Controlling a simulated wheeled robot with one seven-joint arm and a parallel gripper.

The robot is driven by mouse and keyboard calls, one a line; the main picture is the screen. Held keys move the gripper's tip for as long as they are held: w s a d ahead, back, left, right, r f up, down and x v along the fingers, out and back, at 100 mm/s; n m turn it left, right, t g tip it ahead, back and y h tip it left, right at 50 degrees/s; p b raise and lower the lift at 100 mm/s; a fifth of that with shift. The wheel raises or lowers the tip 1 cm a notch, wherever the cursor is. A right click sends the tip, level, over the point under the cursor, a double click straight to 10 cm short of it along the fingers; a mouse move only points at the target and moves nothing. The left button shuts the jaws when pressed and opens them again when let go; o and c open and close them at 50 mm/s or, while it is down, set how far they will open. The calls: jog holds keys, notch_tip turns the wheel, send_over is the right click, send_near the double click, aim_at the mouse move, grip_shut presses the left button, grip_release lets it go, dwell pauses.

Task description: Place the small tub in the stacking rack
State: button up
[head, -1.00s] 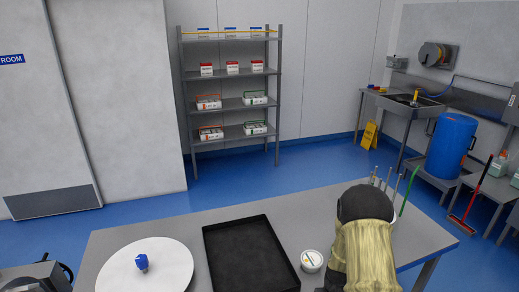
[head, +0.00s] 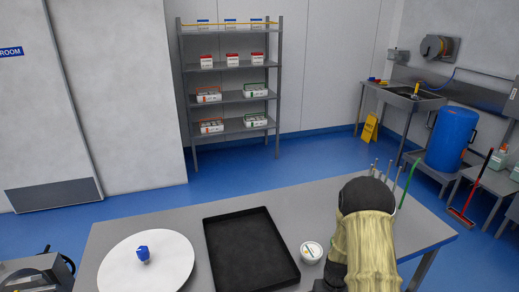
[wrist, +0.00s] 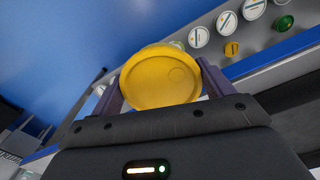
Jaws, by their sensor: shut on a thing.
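My gripper (wrist: 160,72) is shut on a round yellow thing (wrist: 160,80), probably the small tub, held between the two dark fingers in the wrist view. Its flat yellow face points at the camera, and its sides are mostly hidden. In the head view my arm hides the gripper and the held tub. Several thin upright posts (head: 388,172), probably part of the stacking rack, rise from the table behind my arm. The rest of that rack is hidden, so I cannot tell what is in it.
The grey table (head: 195,218) bears a white round board (head: 120,270) with a blue item (head: 142,253), a black tray (head: 250,250) and a white tub (head: 311,252). A shelf unit (head: 232,90) stands behind. Several round dial-like discs (wrist: 226,22) show in the wrist view.

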jog(key=s+a+f, duration=0.2)
jog(key=a+f, duration=0.1)
jog(key=f, duration=0.4)
jog(key=s+a+f, duration=0.2)
jog(key=a+f, duration=0.2)
jog(key=f, duration=0.4)
jog(key=shift+w+d, duration=0.1)
